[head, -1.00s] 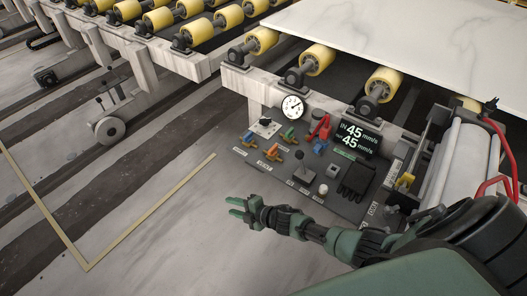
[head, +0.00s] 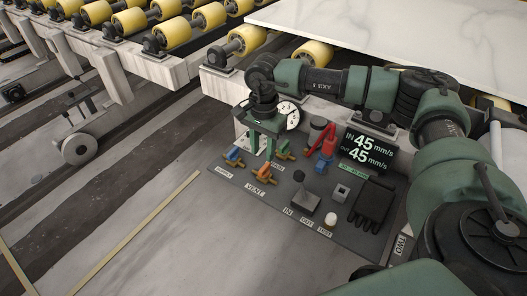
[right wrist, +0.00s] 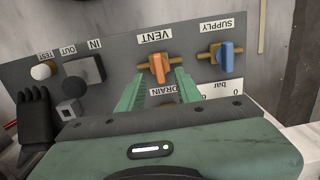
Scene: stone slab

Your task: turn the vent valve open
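The vent valve (head: 263,171) has an orange handle on a brass body, beside the VENT label on the dark control panel. In the right wrist view the orange handle (right wrist: 157,68) stands across its brass fitting. My right gripper (head: 262,150) is over the panel, fingers pointing down, just behind the vent valve. In the right wrist view the open green fingers (right wrist: 158,90) are apart, with the orange handle just beyond their tips and nothing clearly held. My left gripper is not in view.
The blue supply valve (head: 234,155) and green drain valve (head: 284,150) flank the vent valve closely. The floor in front is clear.

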